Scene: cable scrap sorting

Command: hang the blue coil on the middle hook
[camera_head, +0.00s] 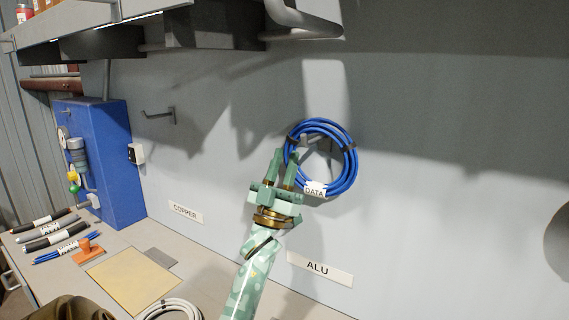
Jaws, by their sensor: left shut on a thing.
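The blue coil (350,166), a ring of blue cable with dark ties and a white DATA tag (315,189), is upright in front of the grey back wall. My left gripper (286,158) is at the coil's left side, shut on its cable. A grey hook (309,144) on the wall shows through the coil's opening, above and left of the ALU label (318,268). I cannot tell whether the coil rests on this hook. Another hook (160,115), above the COPPER label (186,211), is bare. My right gripper is not in view.
A shelf (165,18) overhangs the wall at the top. On the bench at left are a blue box (105,165), several tagged cable pieces (62,248), an orange-brown tool (88,247), a tan mat (130,282) and a pale coil (172,308).

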